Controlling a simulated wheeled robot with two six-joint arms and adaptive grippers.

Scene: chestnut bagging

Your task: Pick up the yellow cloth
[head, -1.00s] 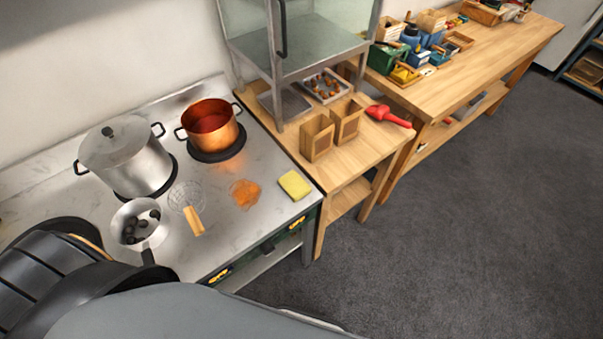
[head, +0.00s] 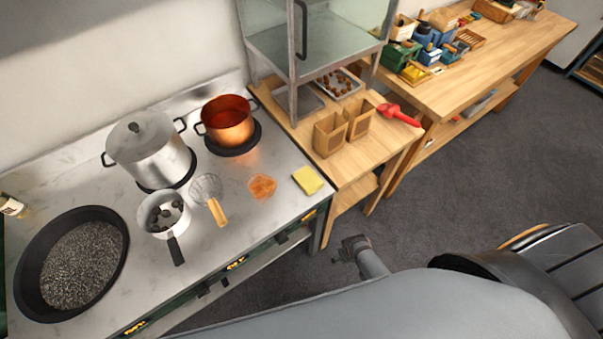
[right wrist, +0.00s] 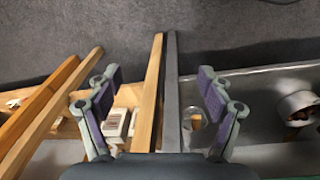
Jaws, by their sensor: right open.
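The yellow cloth (head: 308,180) lies flat near the front right corner of the steel stove top (head: 215,245), beside an orange stain (head: 262,187). My right gripper (right wrist: 159,85) is open, with nothing between its fingers in the right wrist view. In the head view, the end of my right arm (head: 355,249) is over the floor in front of the stove's right end, to the right of and nearer than the cloth, and apart from it. I cannot make out the cloth in the right wrist view. My left gripper is out of view.
A steel pot (head: 150,150), a copper pot (head: 227,122), a saucepan of dark pieces (head: 164,214), a wire skimmer (head: 208,191) and a black pan (head: 32,292) stand on the stove. Paper bags (head: 329,135) and a red scoop (head: 399,114) are on the wooden table to the right.

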